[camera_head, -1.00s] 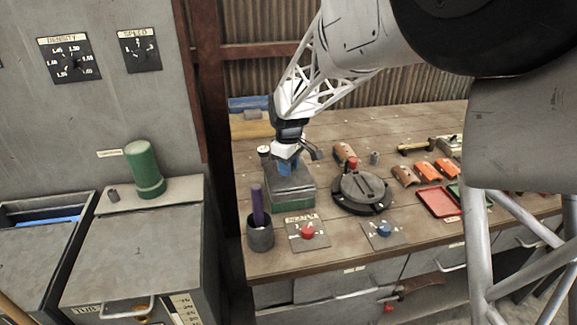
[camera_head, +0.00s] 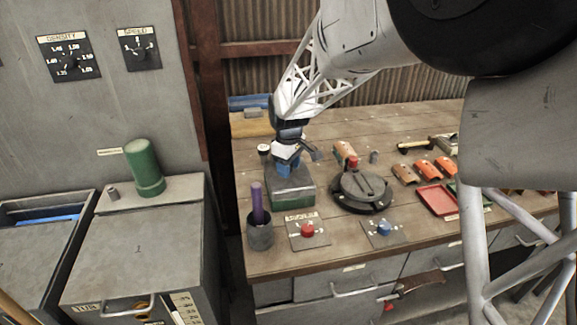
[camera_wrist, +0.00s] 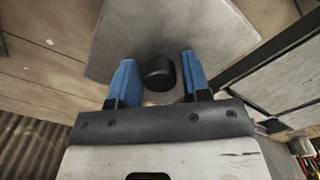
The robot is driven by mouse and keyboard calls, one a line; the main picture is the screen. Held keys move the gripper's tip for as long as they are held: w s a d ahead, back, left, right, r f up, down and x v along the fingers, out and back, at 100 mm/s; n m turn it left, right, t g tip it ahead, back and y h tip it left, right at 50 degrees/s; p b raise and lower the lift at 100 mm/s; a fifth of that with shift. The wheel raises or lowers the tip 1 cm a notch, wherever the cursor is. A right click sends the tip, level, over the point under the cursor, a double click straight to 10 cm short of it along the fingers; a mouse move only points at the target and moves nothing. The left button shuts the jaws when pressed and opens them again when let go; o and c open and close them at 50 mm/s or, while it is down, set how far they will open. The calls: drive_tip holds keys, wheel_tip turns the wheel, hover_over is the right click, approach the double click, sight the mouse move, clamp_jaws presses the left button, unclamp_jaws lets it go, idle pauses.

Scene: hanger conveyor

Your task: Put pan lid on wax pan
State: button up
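The wax pan (camera_head: 292,202) is a green-sided box near the left end of the workbench. The flat grey pan lid (camera_head: 303,183) lies over its top and looks level and seated. The lid also fills the upper middle of the wrist view (camera_wrist: 205,25), with its round black knob (camera_wrist: 160,72). My gripper (camera_head: 285,171) is down at the lid. In the wrist view its two blue fingers (camera_wrist: 160,75) are apart, one on each side of the knob, with narrow gaps showing. The fingers hide the knob in the head view.
A dark cup (camera_head: 260,232) holding a purple stick stands in front-left of the pan. A round dark lidded device (camera_head: 361,190) stands to the right. Red (camera_head: 307,230) and blue (camera_head: 384,228) button panels lie in front. Orange pieces and a red tray (camera_head: 438,200) lie farther right.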

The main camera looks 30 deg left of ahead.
drive_tip(key=o, duration=0.6)
drive_tip(key=shift+c, duration=0.2)
drive_tip(key=shift+r, duration=3.9)
